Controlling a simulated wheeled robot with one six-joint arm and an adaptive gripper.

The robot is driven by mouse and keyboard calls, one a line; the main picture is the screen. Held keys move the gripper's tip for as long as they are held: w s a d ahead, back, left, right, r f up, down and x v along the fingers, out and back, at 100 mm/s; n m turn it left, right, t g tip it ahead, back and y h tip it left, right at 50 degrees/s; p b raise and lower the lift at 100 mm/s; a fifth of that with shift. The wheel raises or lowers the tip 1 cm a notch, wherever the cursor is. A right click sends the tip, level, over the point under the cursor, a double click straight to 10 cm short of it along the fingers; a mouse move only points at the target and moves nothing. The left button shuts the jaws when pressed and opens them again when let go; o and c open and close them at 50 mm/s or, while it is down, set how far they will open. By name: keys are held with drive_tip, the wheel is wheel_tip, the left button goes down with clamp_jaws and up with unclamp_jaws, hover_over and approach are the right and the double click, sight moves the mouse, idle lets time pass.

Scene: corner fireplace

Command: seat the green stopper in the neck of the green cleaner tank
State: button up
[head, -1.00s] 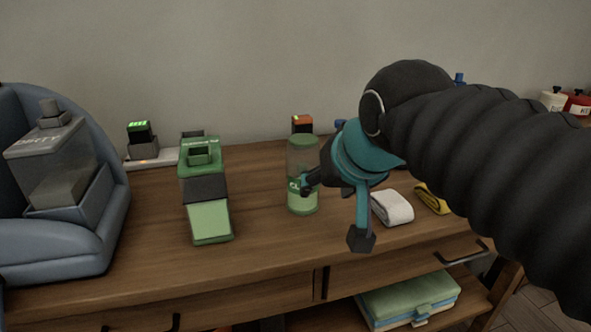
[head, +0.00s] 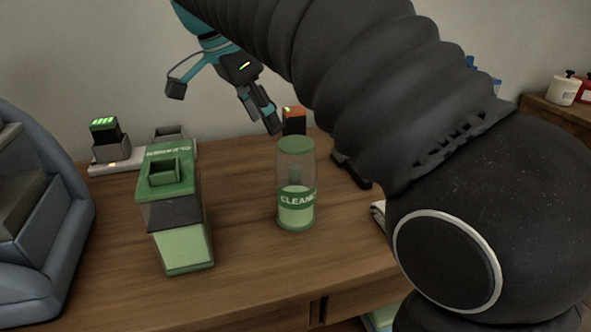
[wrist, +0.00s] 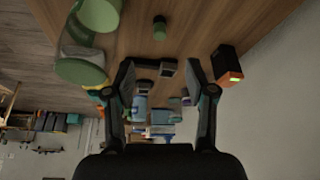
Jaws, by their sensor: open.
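The green cleaner tank (head: 182,248) stands on the wooden table at left in the head view, with a green top and a raised square neck (head: 165,171). A small dark-green piece, likely the green stopper (wrist: 160,28), stands on the table in the wrist view, beyond my fingertips. In the head view a green shape shows through the clear cleaner bottle (head: 296,215); I cannot tell if it is the stopper behind it. My gripper (head: 222,104) is open and empty, raised above the back of the table. Its spread fingers also show in the wrist view (wrist: 160,78).
The cleaner bottle stands upright right of the tank. A black-and-orange block (head: 294,121) stands behind it by the wall. A charger strip (head: 125,166) with a green-lit block is at back left. A blue-grey machine (head: 45,225) fills the left edge. My arm hides the right side.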

drive_tip(key=b+x, duration=0.1)
drive_tip(key=x, duration=0.6)
drive_tip(key=shift+f, duration=0.4)
drive_tip(key=shift+d+b+x, duration=0.15)
drive_tip(key=shift+b+x, duration=0.05)
drive_tip(key=shift+x, duration=1.2)
drive_tip(key=shift+d+b+x, duration=0.15)
drive_tip(key=shift+x, duration=1.25)
drive_tip(key=shift+w+r, duration=0.15)
drive_tip(key=c, duration=1)
